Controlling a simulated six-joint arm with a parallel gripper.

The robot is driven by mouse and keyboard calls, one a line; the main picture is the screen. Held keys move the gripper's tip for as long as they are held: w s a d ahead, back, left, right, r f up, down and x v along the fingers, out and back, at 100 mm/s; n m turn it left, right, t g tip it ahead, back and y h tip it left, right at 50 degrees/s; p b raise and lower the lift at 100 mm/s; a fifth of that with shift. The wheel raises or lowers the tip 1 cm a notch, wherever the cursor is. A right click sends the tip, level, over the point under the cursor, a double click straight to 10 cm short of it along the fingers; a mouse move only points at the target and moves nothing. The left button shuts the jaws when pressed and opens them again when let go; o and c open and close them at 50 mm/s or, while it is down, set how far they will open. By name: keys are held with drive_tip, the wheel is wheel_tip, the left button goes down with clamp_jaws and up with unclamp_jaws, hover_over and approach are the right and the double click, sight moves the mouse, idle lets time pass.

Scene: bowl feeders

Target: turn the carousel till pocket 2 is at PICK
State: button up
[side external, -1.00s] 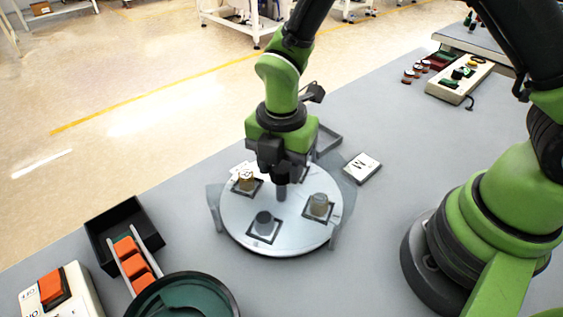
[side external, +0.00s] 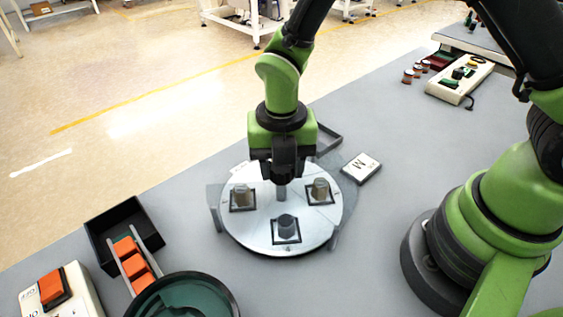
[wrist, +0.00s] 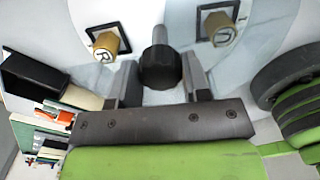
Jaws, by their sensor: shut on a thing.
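The round light-grey carousel (side external: 256,232) sits on the grey table. Three of its square pockets show in the side view: brass-coloured parts stand in the left pocket (side external: 243,209) and right pocket (side external: 331,199), and a dark grey part (side external: 286,224) stands in the front one. The far side is hidden behind my gripper. Pocket numbers are too small to read surely. My gripper (wrist: 160,82) points down at the carousel's middle, shut on the dark centre knob (wrist: 160,62); the knob's post (side external: 281,194) shows below the jaws. Two brass-coloured parts also show beyond the fingers in the wrist view.
A black bin (side external: 110,216), orange blocks (side external: 133,261) on rails, a dark green bowl (side external: 190,296) and a switch box (side external: 82,292) stand at the front left. Clear panels flank the carousel.

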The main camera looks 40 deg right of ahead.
drive_tip(key=shift+n, duration=3.7)
drive_tip(key=o, duration=1.3)
drive_tip(key=shift+r, duration=0.15)
wheel_tip(320, 180, up, 10)
drive_tip(key=shift+f, duration=0.1)
